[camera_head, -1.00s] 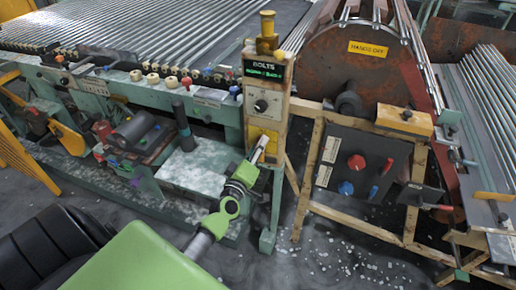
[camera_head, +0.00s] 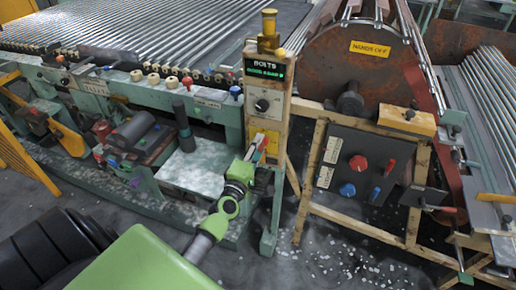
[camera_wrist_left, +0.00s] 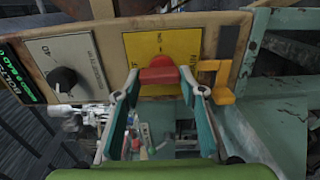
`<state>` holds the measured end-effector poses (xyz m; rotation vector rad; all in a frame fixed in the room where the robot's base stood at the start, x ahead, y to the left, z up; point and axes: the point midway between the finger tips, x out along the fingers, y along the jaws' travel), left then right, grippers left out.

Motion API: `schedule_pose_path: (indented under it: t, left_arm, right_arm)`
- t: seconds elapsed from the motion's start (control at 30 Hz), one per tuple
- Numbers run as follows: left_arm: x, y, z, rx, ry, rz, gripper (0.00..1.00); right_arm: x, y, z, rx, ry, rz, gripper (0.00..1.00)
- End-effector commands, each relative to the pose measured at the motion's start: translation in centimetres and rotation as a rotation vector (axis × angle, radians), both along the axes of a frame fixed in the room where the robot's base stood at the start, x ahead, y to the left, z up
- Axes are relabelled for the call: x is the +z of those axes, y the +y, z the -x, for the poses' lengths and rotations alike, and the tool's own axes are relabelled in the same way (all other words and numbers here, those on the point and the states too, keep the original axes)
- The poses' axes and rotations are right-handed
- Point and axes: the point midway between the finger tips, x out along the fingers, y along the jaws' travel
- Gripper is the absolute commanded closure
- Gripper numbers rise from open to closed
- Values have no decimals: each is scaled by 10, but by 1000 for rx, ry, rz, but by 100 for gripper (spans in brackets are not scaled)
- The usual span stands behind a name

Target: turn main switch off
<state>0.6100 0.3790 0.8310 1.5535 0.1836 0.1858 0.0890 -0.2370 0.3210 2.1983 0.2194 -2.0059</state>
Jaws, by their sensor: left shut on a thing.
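The main switch is a red handle (camera_wrist_left: 158,73) on a yellow plate (camera_wrist_left: 165,44) in the left wrist view. In the head view the yellow plate (camera_head: 271,135) is low on the upright control panel, and a bit of red handle (camera_head: 263,143) shows at the fingertips. My left gripper (camera_head: 258,150) reaches up to this plate from below. In the left wrist view its two fingers (camera_wrist_left: 160,83) stand on either side of the red handle, shut on it. The handle's lower part and exact angle are hard to tell. My right gripper is not in view.
Above the plate is a black rotary knob (camera_head: 262,105) and a green-lit display (camera_head: 265,70). A yellow bracket (camera_wrist_left: 216,80) sticks out just right of the plate. A dark panel (camera_head: 345,175) with red and blue knobs stands to the right on a wooden frame.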

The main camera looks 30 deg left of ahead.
Motion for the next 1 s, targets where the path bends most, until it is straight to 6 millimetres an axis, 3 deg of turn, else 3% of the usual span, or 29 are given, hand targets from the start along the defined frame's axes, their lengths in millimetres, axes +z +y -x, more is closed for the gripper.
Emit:
schedule_pose_path:
  t: [0.37,0.4,0.43,0.47,0.83,1.0]
  left_arm:
    - [-1,0,0,0,1,10,84]
    - [-1,0,0,0,1,10,55]
    - [-1,0,0,0,1,9,47]
    - [-1,0,0,0,1,9,46]
    - [-1,-1,3,0,0,6,46]
    - [-2,-6,23,0,2,7,46]
  right_arm:
    - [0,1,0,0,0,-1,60]
    - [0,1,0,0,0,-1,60]
    - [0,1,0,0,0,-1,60]
    - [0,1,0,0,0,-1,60]
    - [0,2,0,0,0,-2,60]
    - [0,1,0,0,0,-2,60]
